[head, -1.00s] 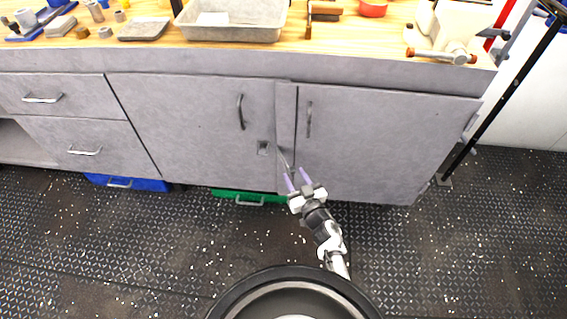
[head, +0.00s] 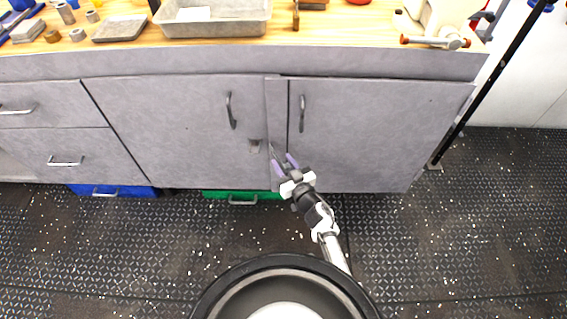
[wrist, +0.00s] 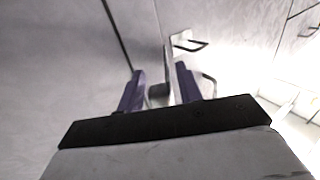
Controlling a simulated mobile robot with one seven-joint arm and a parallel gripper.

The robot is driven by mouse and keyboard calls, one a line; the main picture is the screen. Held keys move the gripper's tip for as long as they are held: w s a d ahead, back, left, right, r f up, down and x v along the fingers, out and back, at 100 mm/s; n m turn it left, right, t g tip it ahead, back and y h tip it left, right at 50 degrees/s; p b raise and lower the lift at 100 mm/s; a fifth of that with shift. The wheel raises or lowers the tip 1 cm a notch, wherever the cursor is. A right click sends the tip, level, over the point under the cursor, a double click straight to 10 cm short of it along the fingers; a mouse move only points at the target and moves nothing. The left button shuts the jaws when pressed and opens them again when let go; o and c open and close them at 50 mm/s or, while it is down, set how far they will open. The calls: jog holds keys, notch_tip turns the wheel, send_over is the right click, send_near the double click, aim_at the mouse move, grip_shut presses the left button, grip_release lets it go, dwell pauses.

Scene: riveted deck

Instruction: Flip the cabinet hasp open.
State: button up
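The cabinet hasp shows in the head view as a thin grey flap (head: 272,150) on the narrow strip between the two doors. A small plate (head: 254,146) sits on the left door beside it. My gripper (head: 283,163) is just below and right of the flap, close to the cabinet front. In the wrist view my gripper (wrist: 160,82) has its two purple fingers apart, and the grey hasp flap (wrist: 167,65) shows in the gap between them, edge on. The plate with its loop (wrist: 186,43) shows beyond. I cannot tell whether a finger touches the flap.
Door handles (head: 231,110) and (head: 302,113) stick out above the hasp on either side. A green bin (head: 243,197) and a blue bin (head: 112,190) show under the cabinet. The worktop above holds a metal tray (head: 214,28) and tools. The floor right of my arm is clear.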

aim_at(280, 145)
grip_shut()
jog(key=shift+d, duration=0.1)
jog(key=shift+w+d+r+n+g+y+b, duration=0.1)
jog(key=shift+w+d+n+g+y+b, duration=0.5)
jog(key=shift+n+g+y, duration=0.25)
jog(key=shift+w+d+f+n+g+y+b, duration=0.1)
jog(key=shift+w+d+n+g+y+b, duration=0.3)
jog(key=shift+w+n+g+y+b, duration=0.45)
jog(key=shift+w+d+r+n+g+y+b, duration=0.1)
jog(key=shift+w+d+n+g+y+b, duration=0.45)
jog(key=shift+y, duration=0.45)
jog(key=shift+s, duration=0.1)
jog(key=shift+o, duration=0.9)
grip_release()
jog(key=v, duration=1.3)
jog(key=shift+s+d, duration=0.25)
